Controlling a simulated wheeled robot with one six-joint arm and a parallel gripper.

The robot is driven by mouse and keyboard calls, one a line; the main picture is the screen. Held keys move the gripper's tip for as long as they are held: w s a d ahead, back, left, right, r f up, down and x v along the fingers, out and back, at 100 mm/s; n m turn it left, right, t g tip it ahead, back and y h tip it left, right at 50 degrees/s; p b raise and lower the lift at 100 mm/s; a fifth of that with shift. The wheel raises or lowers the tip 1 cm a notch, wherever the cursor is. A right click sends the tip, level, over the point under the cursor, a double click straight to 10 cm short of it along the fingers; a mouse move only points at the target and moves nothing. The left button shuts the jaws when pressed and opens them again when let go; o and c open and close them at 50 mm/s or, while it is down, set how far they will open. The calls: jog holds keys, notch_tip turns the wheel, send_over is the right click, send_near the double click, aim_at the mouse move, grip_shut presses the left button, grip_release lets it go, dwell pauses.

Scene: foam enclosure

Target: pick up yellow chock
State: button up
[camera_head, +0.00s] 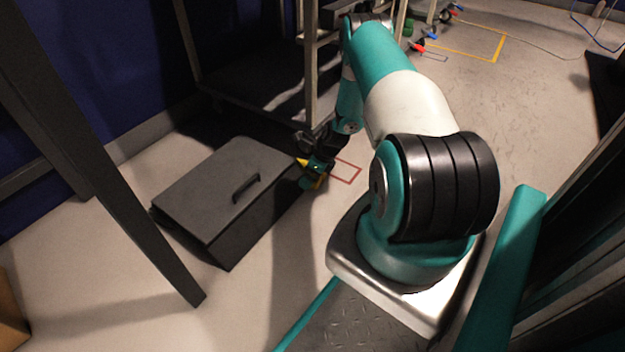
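A small yellow piece, which looks like the yellow chock (302,162), shows at the end of my arm, just beyond the right edge of the grey box. A little more yellow shows on the other side of my gripper. My gripper (314,172) is at the chock, low near the floor, and covers most of it. The fingers are small and dark here, so I cannot tell whether they are closed on the chock or only around it.
A dark grey box with a handle (246,188) stands close to the left of my gripper. A red floor outline (346,171) lies just right of it. A shelf rack (310,70) stands behind. Open floor (480,90) with a yellow outline extends at the upper right.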

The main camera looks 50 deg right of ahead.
jog(key=c, duration=0.8)
